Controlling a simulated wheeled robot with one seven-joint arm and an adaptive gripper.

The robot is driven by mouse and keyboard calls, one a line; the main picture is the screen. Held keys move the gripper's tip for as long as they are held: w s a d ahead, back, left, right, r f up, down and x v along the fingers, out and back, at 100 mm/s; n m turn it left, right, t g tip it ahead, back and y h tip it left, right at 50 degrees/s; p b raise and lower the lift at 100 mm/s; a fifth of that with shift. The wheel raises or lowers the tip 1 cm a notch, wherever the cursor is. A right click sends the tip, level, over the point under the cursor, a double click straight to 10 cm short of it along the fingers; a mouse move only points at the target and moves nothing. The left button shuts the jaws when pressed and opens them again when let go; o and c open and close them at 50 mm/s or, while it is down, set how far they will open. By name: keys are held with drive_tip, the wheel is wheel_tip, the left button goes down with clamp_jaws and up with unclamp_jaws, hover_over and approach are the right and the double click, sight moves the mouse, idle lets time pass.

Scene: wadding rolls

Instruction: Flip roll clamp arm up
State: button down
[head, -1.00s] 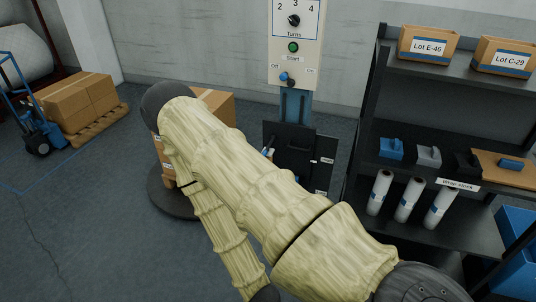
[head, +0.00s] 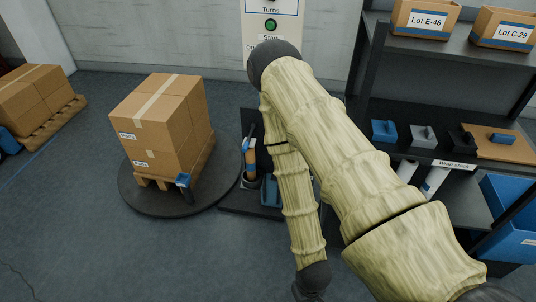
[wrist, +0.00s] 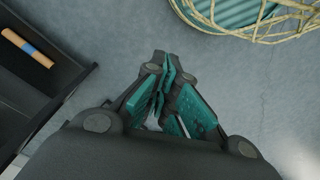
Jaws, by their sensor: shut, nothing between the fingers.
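The wrapper's dark roll stand (head: 235,197) is on the floor beside the turntable in the head view. A brown upright roll core (head: 250,160) with blue parts stands on it, and a slim dark and blue piece (head: 247,128) rises at its top. I cannot tell for certain which piece is the clamp arm, or its angle. My arm crosses in front of the stand's right side and hides part of it. My gripper (wrist: 165,98) shows in the wrist view, shut and empty above grey floor, touching nothing. It does not clearly show in the head view.
A boxed pallet load (head: 160,130) stands on the round turntable (head: 142,205), left of the stand. A dark shelf (head: 425,155) with tools and white rolls is at right. The wrist view shows a brown tube (wrist: 28,47) with a blue band in a dark tray. Front-left floor is clear.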

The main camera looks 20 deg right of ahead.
idle(0.3)
drive_tip(key=w+a+f+m+t+b, duration=0.2)
drive_tip(key=w+f+m+t+b, duration=0.25)
drive_tip(key=w, duration=0.55)
drive_tip(key=w+a+f+m+t+b, duration=0.2)
drive_tip(key=w+f+m+b, duration=0.25)
drive_tip(key=w+b, duration=0.5)
drive_tip(key=w+a+f+m+t+b, duration=0.2)
drive_tip(key=w+f+m+t+b, duration=0.25)
drive_tip(key=w, duration=0.75)
drive_tip(key=w+d+r+m+t+h+b, duration=0.1)
drive_tip(key=w+r+m+t+h+b, duration=0.1)
drive_tip(key=w+m+b, duration=0.5)
drive_tip(key=w+d+r+m+t+h+b, duration=0.2)
drive_tip(key=w+r+m+h+b, duration=0.2)
drive_tip(key=w+m+b, duration=0.3)
drive_tip(key=w+d+r+m+t+h+b, duration=0.2)
drive_tip(key=w+m+b, duration=0.5)
drive_tip(key=m, duration=0.5)
drive_tip(key=shift+w+d+r+t+h+b, duration=0.2)
drive_tip(key=shift+r+t+h+b, duration=0.45)
drive_tip(key=shift+h, duration=0.75)
drive_tip(key=shift+r+g, duration=0.15)
drive_tip(key=shift+g, duration=0.1)
